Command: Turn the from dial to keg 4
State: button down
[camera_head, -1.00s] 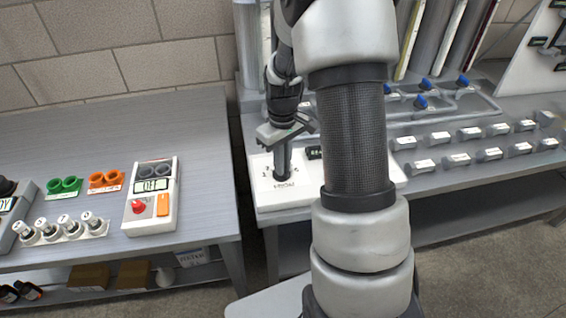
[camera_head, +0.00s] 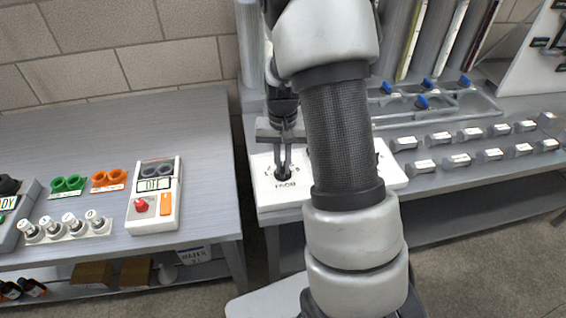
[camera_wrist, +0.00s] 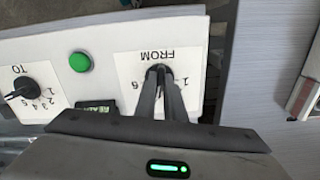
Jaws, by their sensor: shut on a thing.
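The from dial (camera_wrist: 159,70) is a dark knob on a white plate marked FROM. It sits on the white control panel (camera_head: 264,199), and the dial also shows in the head view (camera_head: 283,175). My gripper (camera_wrist: 160,76) points down at the panel and is shut on the dial; it also shows in the head view (camera_head: 283,169). In the wrist view the numbers 1 and 6 show beside the fingers. The other numbers and the dial's pointer are mostly hidden, so I cannot tell its setting.
The same panel carries a black TO dial (camera_wrist: 22,91), a green button (camera_wrist: 80,62) and a small dark display (camera_wrist: 97,106). A box with a red knob (camera_head: 141,206) stands on the left table. Grey labelled pieces (camera_head: 424,166) stand in rows at right. A gap separates the tables.

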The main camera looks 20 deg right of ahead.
aim_at(283, 169)
dwell(0.3)
jog(key=c, duration=1.8)
grip_release()
jog(key=shift+c, duration=0.2)
notch_tip(283, 169, up, 18)
jog(key=p, duration=0.2)
jog(key=shift+f, duration=0.25)
